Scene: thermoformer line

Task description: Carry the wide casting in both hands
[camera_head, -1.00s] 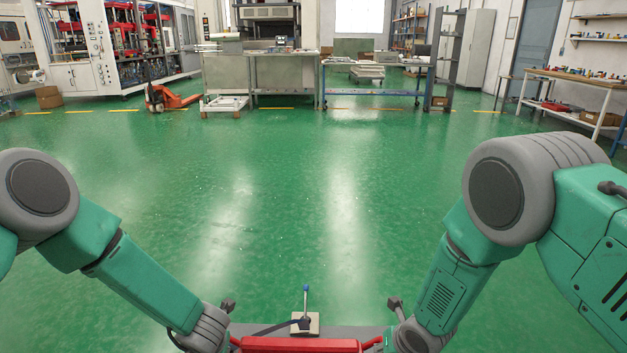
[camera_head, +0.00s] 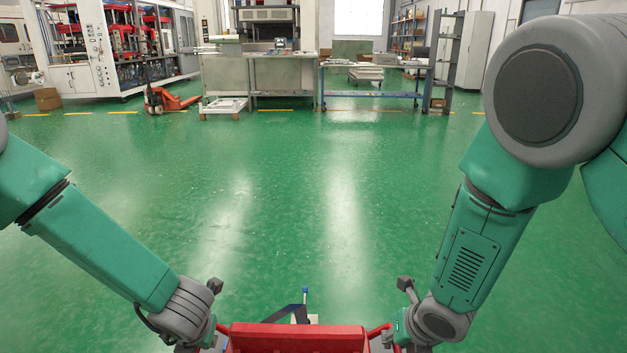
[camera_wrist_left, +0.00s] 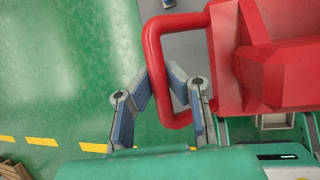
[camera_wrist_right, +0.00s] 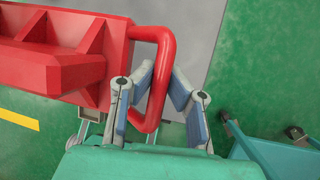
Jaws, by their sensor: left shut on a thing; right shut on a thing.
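The wide casting (camera_head: 298,338) is red, with a looped handle at each end. It is at the bottom centre of the head view, its near part cut off by the frame edge. My left gripper (camera_wrist_left: 158,82) is shut on the casting's handle in the left wrist view, a blue-padded finger on each side of the bar. My right gripper (camera_wrist_right: 162,78) is shut on the opposite handle in the right wrist view. In the head view the fingers of both grippers are mostly hidden at the bottom. The casting looks about level.
A grey surface (camera_wrist_right: 185,28) lies beneath the casting. Open green floor (camera_head: 290,200) stretches ahead to workbenches (camera_head: 285,80), a blue-framed cart (camera_head: 372,95) and an orange pallet jack (camera_head: 172,98).

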